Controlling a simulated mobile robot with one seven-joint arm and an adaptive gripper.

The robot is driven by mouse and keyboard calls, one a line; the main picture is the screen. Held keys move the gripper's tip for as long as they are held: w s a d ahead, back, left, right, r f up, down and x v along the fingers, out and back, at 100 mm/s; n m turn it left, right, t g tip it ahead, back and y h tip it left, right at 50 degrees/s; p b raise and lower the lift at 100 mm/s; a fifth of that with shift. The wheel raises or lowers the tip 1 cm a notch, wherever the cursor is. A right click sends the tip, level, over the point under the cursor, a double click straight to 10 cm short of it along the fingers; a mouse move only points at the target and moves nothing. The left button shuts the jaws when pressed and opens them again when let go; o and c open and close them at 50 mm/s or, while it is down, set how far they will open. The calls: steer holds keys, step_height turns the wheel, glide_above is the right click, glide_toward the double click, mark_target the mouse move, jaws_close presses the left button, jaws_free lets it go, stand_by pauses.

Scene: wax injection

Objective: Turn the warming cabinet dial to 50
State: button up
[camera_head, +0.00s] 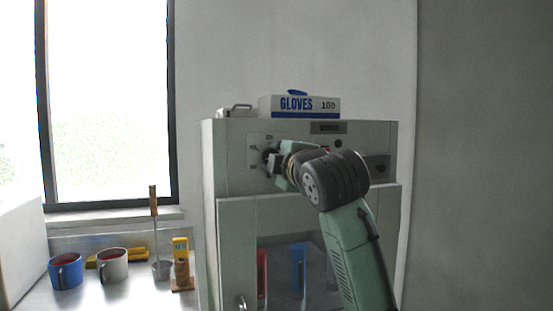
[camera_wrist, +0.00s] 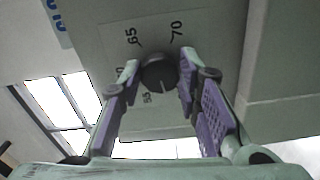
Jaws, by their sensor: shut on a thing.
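The pale green warming cabinet (camera_head: 236,240) stands in the middle of the head view, with its control panel along the top. Its round black dial (camera_wrist: 158,72) is in the wrist view, with the numbers 65 and 70 above it and 55 below; another number is partly hidden by the left finger. My gripper (camera_wrist: 159,68) has its two purple-padded fingers on either side of the dial, shut on it. In the head view my gripper (camera_head: 277,161) reaches the panel's left part and partly hides the dial.
A gloves box (camera_head: 300,107) lies on top of the cabinet. Blue and red items show behind the cabinet's front.

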steer(key=shift+r+n, duration=0.15)
steer(key=shift+n, duration=2.05)
steer(key=o, duration=1.1)
steer(key=shift+o, duration=0.2)
steer(key=v, duration=1.2)
